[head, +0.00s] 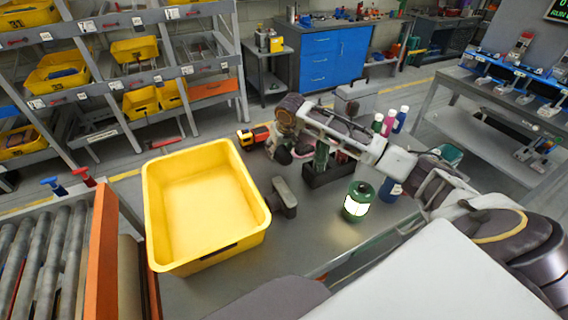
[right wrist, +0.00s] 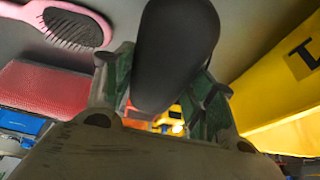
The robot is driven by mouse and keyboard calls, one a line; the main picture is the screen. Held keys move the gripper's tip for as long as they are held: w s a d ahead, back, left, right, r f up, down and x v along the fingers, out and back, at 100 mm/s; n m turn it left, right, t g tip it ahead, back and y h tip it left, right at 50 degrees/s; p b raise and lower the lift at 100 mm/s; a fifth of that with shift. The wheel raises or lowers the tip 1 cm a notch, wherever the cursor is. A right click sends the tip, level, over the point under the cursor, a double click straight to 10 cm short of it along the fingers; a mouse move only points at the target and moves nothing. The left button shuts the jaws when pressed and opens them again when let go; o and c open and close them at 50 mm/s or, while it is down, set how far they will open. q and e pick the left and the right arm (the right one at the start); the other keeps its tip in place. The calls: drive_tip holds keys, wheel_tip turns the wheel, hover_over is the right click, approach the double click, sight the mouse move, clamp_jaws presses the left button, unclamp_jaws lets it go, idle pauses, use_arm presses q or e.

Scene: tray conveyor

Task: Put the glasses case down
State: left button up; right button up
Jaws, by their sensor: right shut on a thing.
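My right gripper (head: 283,140) is beyond the far right corner of the yellow bin, above the grey table. It is shut on the glasses case, a dark, smooth, rounded piece that shows large between the green-padded fingers in the right wrist view (right wrist: 175,50). In the head view the case is a small dark shape (head: 281,155), partly hidden by the gripper and hard to make out. I cannot tell whether it touches the table. My left gripper is not in view.
The yellow bin (head: 152,215) stands empty on the table. Around the gripper are a toy truck (head: 246,138), a dark upright item (head: 285,197), a green lantern (head: 357,202) and several bottles (head: 389,122). A pink hairbrush (right wrist: 75,28) shows at the right wrist view's left. A roller conveyor (head: 45,255) is at left.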

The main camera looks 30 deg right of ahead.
sight(278, 166)
drive_tip(key=shift+f, duration=3.5)
drive_tip(key=o, duration=1)
drive_tip(key=shift+f, duration=0.1)
drive_tip(key=shift+o, duration=0.2)
drive_tip(key=shift+v, duration=6.15)
